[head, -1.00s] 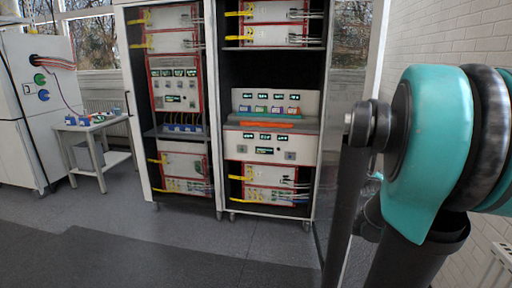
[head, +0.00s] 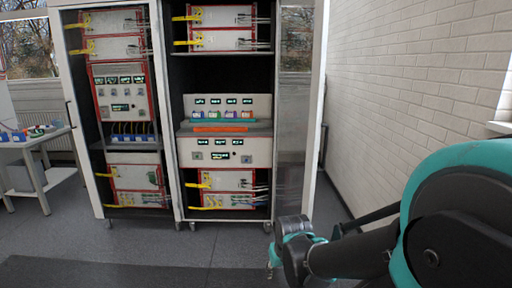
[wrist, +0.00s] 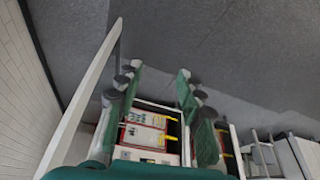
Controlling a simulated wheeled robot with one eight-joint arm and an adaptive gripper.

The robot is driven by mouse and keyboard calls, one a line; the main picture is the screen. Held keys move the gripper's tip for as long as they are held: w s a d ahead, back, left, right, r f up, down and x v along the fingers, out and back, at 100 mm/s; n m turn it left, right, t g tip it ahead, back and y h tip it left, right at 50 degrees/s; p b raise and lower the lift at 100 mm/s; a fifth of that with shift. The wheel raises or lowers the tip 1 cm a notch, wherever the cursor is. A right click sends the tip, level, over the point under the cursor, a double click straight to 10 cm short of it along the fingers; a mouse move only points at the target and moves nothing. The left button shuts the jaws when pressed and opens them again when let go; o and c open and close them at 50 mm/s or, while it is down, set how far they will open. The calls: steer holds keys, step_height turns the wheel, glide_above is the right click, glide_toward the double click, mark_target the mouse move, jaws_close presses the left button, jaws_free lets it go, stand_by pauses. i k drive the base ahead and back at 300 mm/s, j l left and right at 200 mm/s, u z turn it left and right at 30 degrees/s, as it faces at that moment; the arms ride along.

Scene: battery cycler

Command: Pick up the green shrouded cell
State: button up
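The green shrouded cell (head: 214,115) looks to be the small green block in a row of coloured cells on the open middle shelf of the right cabinet. It stands between a blue cell (head: 197,115) and a purple cell (head: 230,114). It is small, and its details are hard to tell. My gripper (wrist: 158,80) is open and empty in the wrist view, its two green fingers apart. In the head view my arm's end is low in front of the cabinet's right side, well away from the cell. I cannot make out the cell in the wrist view.
The right cabinet's glass door (head: 296,140) stands at its right side, near my arm. A left cabinet (head: 122,158) holds similar instruments. A white table (head: 28,143) with small coloured items is at far left. A brick wall (head: 400,80) is at right. The floor (head: 150,245) ahead is clear.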

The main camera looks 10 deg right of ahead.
mark_target(211, 114)
steer(key=i+l, duration=0.2)
steer(key=l, duration=0.15)
steer(key=i+l, duration=0.2)
steer(key=l, duration=0.2)
steer(key=i+l, duration=0.15)
steer(key=l, duration=0.2)
steer(key=i+l, duration=0.2)
steer(key=l, duration=0.15)
steer(key=i+l, duration=0.2)
steer(key=l, duration=0.15)
steer(key=i+l, duration=0.2)
steer(key=l, duration=0.2)
